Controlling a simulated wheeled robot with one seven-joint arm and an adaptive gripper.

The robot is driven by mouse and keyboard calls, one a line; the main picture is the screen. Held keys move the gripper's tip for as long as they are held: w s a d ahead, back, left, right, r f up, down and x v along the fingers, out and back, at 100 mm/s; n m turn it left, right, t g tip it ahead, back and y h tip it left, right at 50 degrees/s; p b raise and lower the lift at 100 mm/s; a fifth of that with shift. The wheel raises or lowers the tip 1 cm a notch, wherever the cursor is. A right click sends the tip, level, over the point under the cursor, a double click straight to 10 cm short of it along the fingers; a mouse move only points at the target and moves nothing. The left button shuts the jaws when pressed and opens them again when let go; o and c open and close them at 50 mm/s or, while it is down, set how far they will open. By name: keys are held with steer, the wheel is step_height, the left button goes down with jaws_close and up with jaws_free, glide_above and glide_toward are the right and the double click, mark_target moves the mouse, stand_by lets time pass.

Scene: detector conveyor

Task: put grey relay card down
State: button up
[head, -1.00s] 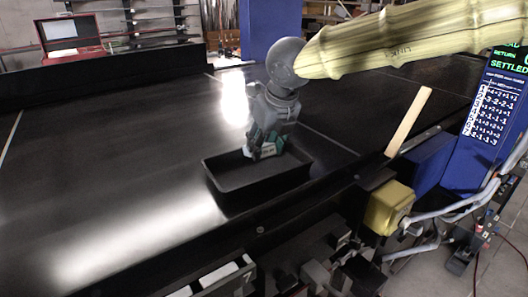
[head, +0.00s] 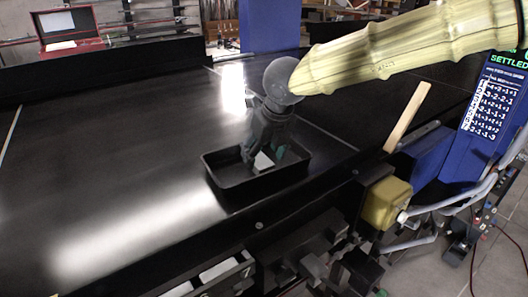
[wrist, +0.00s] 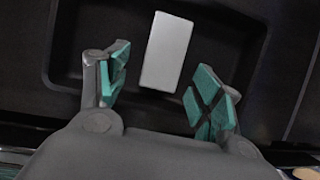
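The grey relay card (wrist: 166,51) is a plain light-grey rectangle. In the wrist view it lies on the floor of the black tray (wrist: 86,15), just beyond my fingertips. My gripper (wrist: 163,84) is open, with its two teal-padded fingers spread apart and clear of the card on either side. In the head view my gripper (head: 264,157) reaches down into the black tray (head: 236,202), and the card (head: 263,161) shows as a pale patch between the fingers, partly hidden by them.
The tray stands on a wide dark conveyor (head: 110,150), bare to its left. A wooden stick (head: 408,117), a yellow block (head: 386,203) and a blue sign panel (head: 485,110) are at the right. A red case (head: 68,30) sits at the back left.

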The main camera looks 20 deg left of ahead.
steer(key=shift+w, duration=0.1)
steer(key=shift+d+r, duration=0.1)
steer(key=shift+r, duration=0.35)
steer(key=b+v, duration=0.2)
steer(key=v, duration=0.9)
